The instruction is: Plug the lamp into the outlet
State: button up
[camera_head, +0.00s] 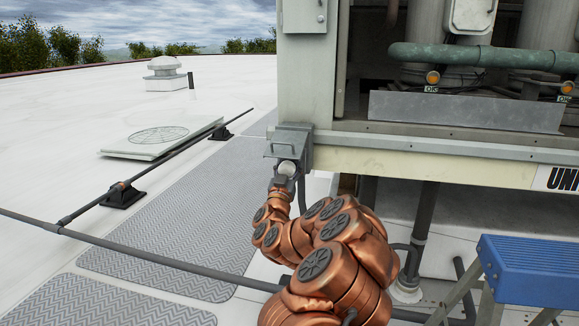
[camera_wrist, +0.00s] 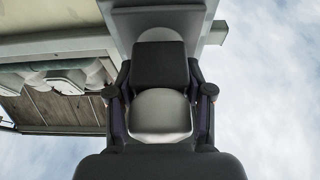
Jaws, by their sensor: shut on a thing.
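A grey outlet box (camera_head: 293,140) is mounted on the lower corner of the large cooler cabinet, with a flap or bracket sticking out to the left. My gripper (camera_head: 287,172) is right under it, at the end of my copper arm. In the wrist view my gripper (camera_wrist: 160,92) has a finger on each side of a dark block with a pale rounded part, which I take to be the plug (camera_wrist: 160,112). Its top end is close against grey metal; I cannot tell whether it is inserted. A dark cord (camera_head: 302,190) hangs beside the gripper. No lamp is recognisable.
The cooler cabinet (camera_head: 430,158) overhangs on the right, with pipes above. A blue stepladder (camera_head: 530,270) stands at front right. A dark pipe (camera_head: 150,258) crosses the roof behind my arm.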

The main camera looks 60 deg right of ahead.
jog(key=shift+w+d, duration=0.2)
jog(key=shift+d, duration=0.3)
dwell(0.4)
jog(key=o, duration=1.2)
jog(key=shift+c, duration=0.2)
jog(key=v, duration=0.7)
jog(key=shift+a+f, duration=0.2)
jog(key=shift+s, duration=0.1)
jog(key=shift+d, duration=0.1)
